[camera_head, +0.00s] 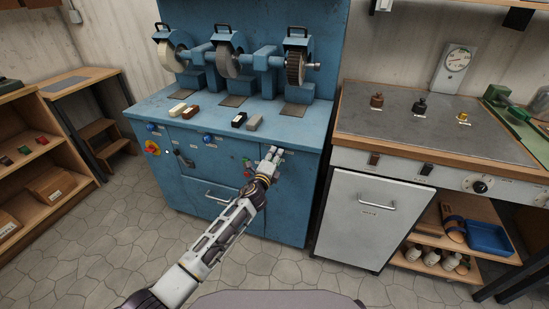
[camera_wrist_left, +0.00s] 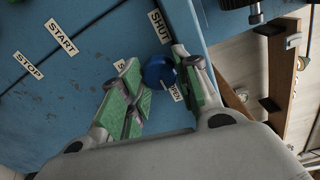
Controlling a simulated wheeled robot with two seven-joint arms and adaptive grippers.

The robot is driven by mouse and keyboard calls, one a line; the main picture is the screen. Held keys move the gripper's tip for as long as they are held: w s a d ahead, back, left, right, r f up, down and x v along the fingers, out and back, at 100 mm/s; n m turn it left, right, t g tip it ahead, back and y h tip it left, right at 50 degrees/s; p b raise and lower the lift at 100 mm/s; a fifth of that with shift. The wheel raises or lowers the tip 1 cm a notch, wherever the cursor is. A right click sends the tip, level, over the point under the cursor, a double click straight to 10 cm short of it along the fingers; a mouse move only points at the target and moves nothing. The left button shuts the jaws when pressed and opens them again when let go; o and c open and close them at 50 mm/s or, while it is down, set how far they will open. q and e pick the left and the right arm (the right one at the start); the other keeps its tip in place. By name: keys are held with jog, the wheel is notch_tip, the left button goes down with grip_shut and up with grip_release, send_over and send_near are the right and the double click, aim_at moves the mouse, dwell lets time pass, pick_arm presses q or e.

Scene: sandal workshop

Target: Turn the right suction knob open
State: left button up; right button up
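The right suction knob (camera_wrist_left: 158,71) is a round blue knob on the front of the blue grinding machine (camera_head: 185,165). In the left wrist view it lies between the green finger pads of my left gripper (camera_wrist_left: 160,88). It looks closer to the right-hand finger; I cannot tell whether either pad touches it. The fingers are apart. A SHUT label (camera_wrist_left: 160,27) and a partly hidden OPEN label (camera_wrist_left: 175,92) are beside the knob. In the head view my left gripper (camera_head: 272,155) is at the machine's upper right front and hides this knob. My right gripper is not in view.
Two other blue knobs, a left one (camera_head: 151,127) and a middle one (camera_head: 208,138), sit on the same front. START (camera_wrist_left: 61,38) and STOP (camera_wrist_left: 28,65) labels are near my gripper. A white cabinet (camera_head: 365,220) stands to the right. The floor in front is clear.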

pick_arm(q)
jog(key=o, duration=0.4)
jog(key=shift+d, duration=0.1)
jog(key=shift+s, duration=0.15)
jog(key=shift+v, duration=5.85)
